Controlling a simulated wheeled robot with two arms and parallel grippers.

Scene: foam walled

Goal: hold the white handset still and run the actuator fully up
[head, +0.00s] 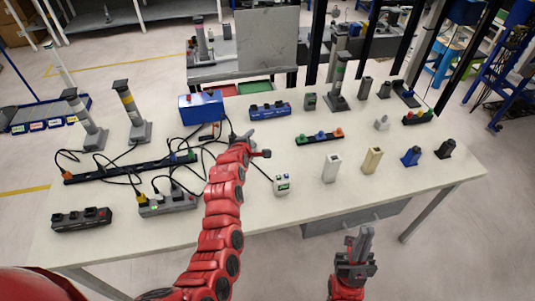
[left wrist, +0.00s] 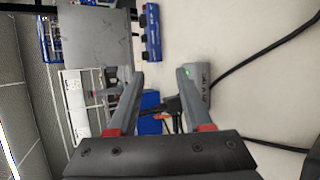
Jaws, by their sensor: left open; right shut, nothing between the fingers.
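The white handset (head: 282,184) stands on the table in the head view, right of and nearer than my left gripper, with a dark cable at its back. My left gripper (head: 256,143) is open above the table, apart from the handset. In the left wrist view its two fingers (left wrist: 160,88) are spread. A small grey box with a green light (left wrist: 197,80) shows beside one fingertip there; I cannot tell what it is. My right gripper (head: 364,240) is shut and empty before the table's front edge. Column-like actuators stand at left (head: 132,110) and back (head: 339,82); which one is the handset's is unclear.
A blue box (head: 201,107) and black cables lie left of my left gripper. A long black strip (head: 130,168) and control boxes (head: 82,219) fill the left side. Several small blocks, including a white one (head: 331,168) and a beige one (head: 372,160), stand at right. The front right table is clear.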

